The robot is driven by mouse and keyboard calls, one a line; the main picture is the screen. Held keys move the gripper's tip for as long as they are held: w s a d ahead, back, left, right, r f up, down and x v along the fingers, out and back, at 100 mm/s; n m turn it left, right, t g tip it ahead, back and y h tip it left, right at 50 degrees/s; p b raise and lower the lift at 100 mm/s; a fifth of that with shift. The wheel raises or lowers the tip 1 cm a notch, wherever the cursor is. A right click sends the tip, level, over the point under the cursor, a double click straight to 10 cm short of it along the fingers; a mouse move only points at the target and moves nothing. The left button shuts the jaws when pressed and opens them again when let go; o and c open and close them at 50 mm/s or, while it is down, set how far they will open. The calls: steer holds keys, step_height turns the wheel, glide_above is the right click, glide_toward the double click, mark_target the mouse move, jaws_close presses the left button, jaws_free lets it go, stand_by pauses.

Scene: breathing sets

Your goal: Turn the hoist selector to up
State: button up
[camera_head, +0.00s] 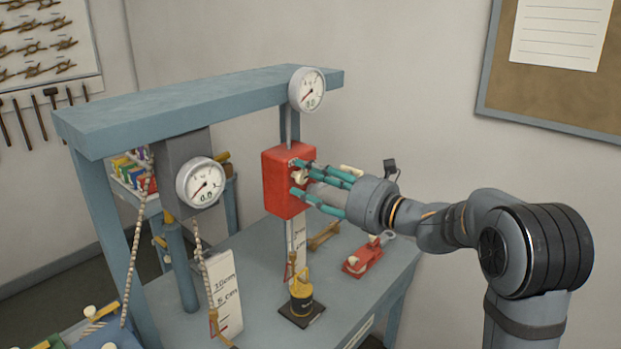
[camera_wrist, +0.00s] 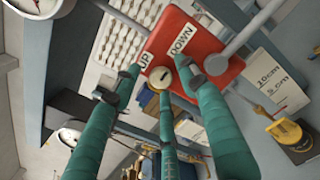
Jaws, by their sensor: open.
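The red hoist box (camera_head: 277,188) hangs under the blue beam at centre in the head view. In the wrist view, the red box (camera_wrist: 190,33) carries a white UP label (camera_wrist: 146,60) and a white DOWN label (camera_wrist: 182,40). The round cream selector knob (camera_wrist: 160,77) sits below the labels with a dark mark on its face. My gripper (camera_head: 303,177) is at the box's front face, its teal fingers spread. In the wrist view, my gripper (camera_wrist: 160,80) has its fingertips around the knob. I cannot tell whether they touch it.
The blue beam (camera_head: 200,100) runs above the box. One dial gauge (camera_head: 307,90) is at the beam's end, and another (camera_head: 200,183) is to the left.

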steer(key=shift+c, duration=0.8)
steer(key=shift+r, duration=0.1)
jaws_close()
steer(key=shift+n+b, duration=0.4)
steer(key=shift+b, duration=0.15)
steer(key=n+b, duration=0.2)
steer(key=b, duration=0.2)
steer(key=shift+f+n, duration=0.2)
steer(key=shift+n, duration=0.2)
steer(key=n+b, duration=0.5)
steer(key=b, duration=0.2)
steer(key=shift+s, duration=0.15)
steer(key=n+b, duration=0.5)
steer(key=b, duration=0.1)
steer(key=shift+a+n, duration=0.1)
steer(key=shift+n, duration=0.3)
steer(key=shift+r+n+b, duration=0.1)
steer(key=shift+n+b, duration=1.55)
steer(key=shift+n, duration=0.15)
steer(key=shift+a, duration=0.1)
